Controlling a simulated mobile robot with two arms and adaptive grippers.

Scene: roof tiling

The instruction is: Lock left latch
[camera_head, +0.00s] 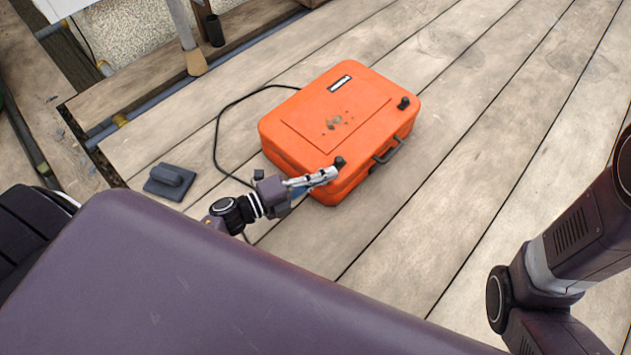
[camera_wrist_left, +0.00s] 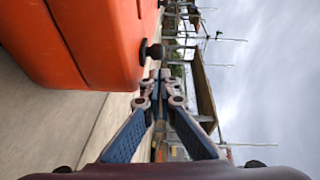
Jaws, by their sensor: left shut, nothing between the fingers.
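An orange case (camera_head: 345,125) lies closed on the wooden planks, with a dark handle (camera_head: 388,150) on its front side. The left latch (camera_head: 339,161) is a small black knob at the case's near left corner. A similar black right latch (camera_head: 403,103) stands at the right corner. My left gripper (camera_head: 330,175) is shut and empty, its fingertips close beside the left latch. In the left wrist view the case (camera_wrist_left: 85,40) and the black latch (camera_wrist_left: 153,51) show just beyond the shut fingertips (camera_wrist_left: 155,75); I cannot tell whether they touch. My right gripper is out of view; only its arm shows.
A black cable (camera_head: 216,140) runs behind the case. A dark grey float-like tool (camera_head: 170,181) lies on the planks to the left. The planks (camera_head: 500,150) right of the case are clear.

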